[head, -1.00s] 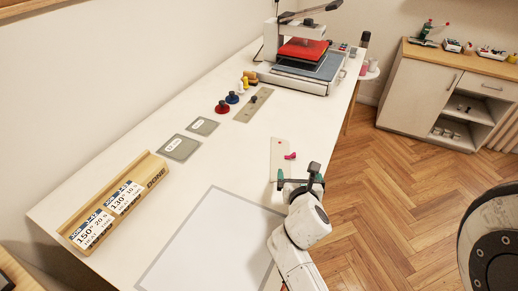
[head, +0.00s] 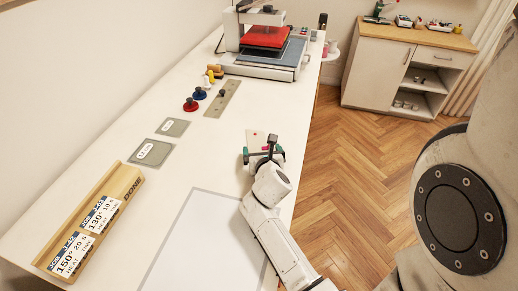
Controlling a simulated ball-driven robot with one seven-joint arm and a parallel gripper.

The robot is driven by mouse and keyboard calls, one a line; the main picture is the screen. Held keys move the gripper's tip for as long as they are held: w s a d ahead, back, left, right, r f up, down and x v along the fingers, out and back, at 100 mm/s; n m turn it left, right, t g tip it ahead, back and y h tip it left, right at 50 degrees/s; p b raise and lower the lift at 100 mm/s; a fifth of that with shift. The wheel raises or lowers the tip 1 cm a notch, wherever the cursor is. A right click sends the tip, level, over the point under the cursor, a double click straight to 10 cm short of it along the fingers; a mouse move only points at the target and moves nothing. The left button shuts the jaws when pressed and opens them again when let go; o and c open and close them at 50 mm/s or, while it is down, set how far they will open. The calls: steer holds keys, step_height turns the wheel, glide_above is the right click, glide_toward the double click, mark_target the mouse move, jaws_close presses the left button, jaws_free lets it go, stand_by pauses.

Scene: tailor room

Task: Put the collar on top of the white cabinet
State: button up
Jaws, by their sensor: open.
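The white cabinet (head: 376,78) with a wooden top stands on the floor at the back right in the head view. My gripper (head: 262,152) is over the right edge of the white table, above a small beige board (head: 257,138). It is open, and I see nothing held in it. A pink piece (head: 265,148) shows only slightly beside the fingers, mostly hidden by them. I cannot tell which thing is the collar.
A red and blue heat press (head: 266,50) stands at the table's far end. Red and blue knobs (head: 194,102), grey cards (head: 155,152) and a wooden sign holder (head: 95,220) lie to the left. Small items sit on the cabinet top (head: 420,32). The wooden floor (head: 350,160) between is clear.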

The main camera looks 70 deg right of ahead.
mark_target(259, 142)
steer(key=shift+x, duration=1.55)
steer(key=c, duration=0.8)
